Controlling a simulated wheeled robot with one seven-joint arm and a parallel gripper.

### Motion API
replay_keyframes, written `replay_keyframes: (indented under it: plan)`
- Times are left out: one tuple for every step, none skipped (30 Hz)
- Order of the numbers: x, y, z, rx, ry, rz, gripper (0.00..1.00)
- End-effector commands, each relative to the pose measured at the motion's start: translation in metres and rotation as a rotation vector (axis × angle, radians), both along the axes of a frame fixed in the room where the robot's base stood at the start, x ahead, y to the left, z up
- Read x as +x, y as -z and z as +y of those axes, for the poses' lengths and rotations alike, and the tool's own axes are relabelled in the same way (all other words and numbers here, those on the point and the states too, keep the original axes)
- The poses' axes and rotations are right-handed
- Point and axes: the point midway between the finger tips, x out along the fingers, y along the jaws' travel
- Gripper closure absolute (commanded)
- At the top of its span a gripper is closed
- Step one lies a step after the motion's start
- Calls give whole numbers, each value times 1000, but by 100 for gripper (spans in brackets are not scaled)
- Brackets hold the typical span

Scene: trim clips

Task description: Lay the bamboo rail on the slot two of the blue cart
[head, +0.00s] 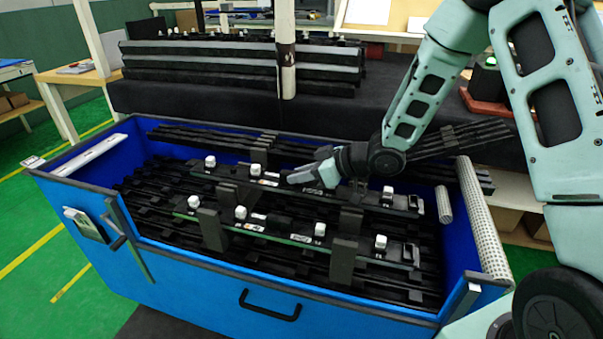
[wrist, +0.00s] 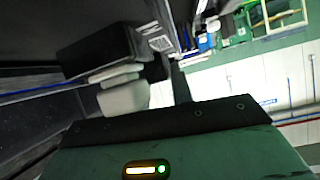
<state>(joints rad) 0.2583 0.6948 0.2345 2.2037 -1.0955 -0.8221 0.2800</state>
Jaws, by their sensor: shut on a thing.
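The blue cart (head: 190,268) stands open in the head view, with dark rails inside. Two dark rails with white knobs lie raised across it, a far one (head: 347,192) and a near one (head: 290,238); neither looks clearly like bamboo. The near rail rests on upright black blocks (head: 212,230). My gripper (head: 303,179) reaches in from the right, at the far rail near its middle, and looks shut on it; its fingertips are partly hidden. In the wrist view, a dark block with a label (wrist: 100,52) is close to a pale finger (wrist: 122,97). Slot numbers cannot be read.
A dark shelf with long stacked bars (head: 240,62) stands behind the cart. A white post (head: 286,45) rises in front of it. A speckled roll (head: 483,220) stands at the cart's right end. Green floor is clear on the left.

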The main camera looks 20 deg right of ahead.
Motion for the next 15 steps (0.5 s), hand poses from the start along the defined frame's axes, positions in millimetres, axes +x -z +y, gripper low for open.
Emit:
replay_keyframes:
  plan:
    - [0,2,0,1,0,-2,100]
    - [0,2,0,1,0,-2,100]
    - [0,4,0,1,0,-2,100]
    - [0,4,0,1,0,-2,100]
    - [0,5,0,1,0,-2,100]
    - [0,6,0,1,0,-2,100]
    - [0,6,0,1,1,-2,100]
    - [1,5,0,1,1,-2,100]
    - [0,6,0,0,1,0,74]
    - [0,6,0,0,1,0,66]
    - [0,6,0,0,1,0,58]
    - [0,6,0,0,0,0,55]
    - [0,6,0,0,0,0,55]
    - [0,6,0,0,0,0,55]
    - [0,6,0,0,0,0,55]
